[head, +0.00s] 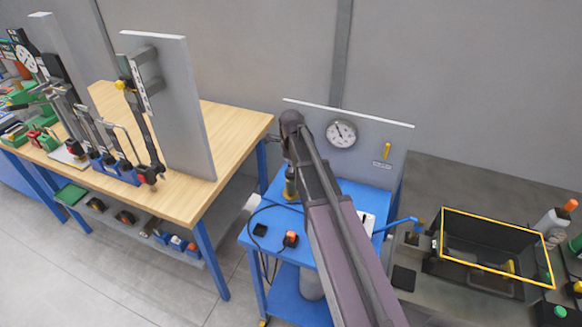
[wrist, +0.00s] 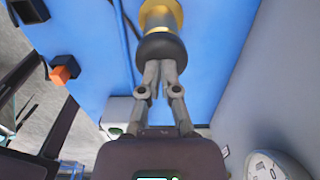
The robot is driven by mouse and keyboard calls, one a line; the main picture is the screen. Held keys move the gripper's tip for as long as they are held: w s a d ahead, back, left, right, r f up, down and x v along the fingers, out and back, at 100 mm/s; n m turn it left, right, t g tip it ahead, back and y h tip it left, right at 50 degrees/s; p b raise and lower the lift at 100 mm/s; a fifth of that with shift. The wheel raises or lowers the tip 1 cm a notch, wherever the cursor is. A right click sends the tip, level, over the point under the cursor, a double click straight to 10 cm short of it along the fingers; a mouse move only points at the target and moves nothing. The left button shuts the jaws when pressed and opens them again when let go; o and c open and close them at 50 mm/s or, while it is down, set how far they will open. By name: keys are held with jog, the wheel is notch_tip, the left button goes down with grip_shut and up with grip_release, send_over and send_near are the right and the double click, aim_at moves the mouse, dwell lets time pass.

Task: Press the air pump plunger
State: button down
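The air pump (head: 290,188) stands on the blue cart top (head: 262,216), a brass-yellow body mostly hidden behind my arm in the head view. In the wrist view its yellow body (wrist: 160,14) and dark rounded knob (wrist: 162,47) show at the top centre. My gripper (wrist: 160,68) has its fingers closed together, with the tips right at the knob. Nothing shows between the fingers. I cannot tell whether the tips touch the knob. In the head view the fingers are hidden behind my arm.
A round gauge (head: 341,134) is on the grey panel behind the cart and shows in the wrist view (wrist: 272,166). An orange-and-black switch (head: 290,239) lies on the cart. A wooden workbench (head: 215,130) is left; a yellow-rimmed black bin (head: 495,222) is right.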

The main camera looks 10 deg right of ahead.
jog(key=shift+r+p, duration=3.55)
jog(key=shift+r, duration=0.05)
notch_tip(320, 180, up, 7)
jog(key=p, duration=0.6)
jog(key=shift+p, duration=0.4)
jog(key=shift+f, duration=0.1)
notch_tip(320, 180, up, 5)
jog(key=p, duration=0.5)
jog(key=shift+w+d+r, duration=0.1)
jog(key=shift+r, duration=0.1)
jog(key=shift+f, duration=0.2)
notch_tip(320, 180, down, 14)
jog(key=b, duration=1.3)
jog(key=shift+r+b, duration=0.15)
jog(key=shift+b, duration=0.2)
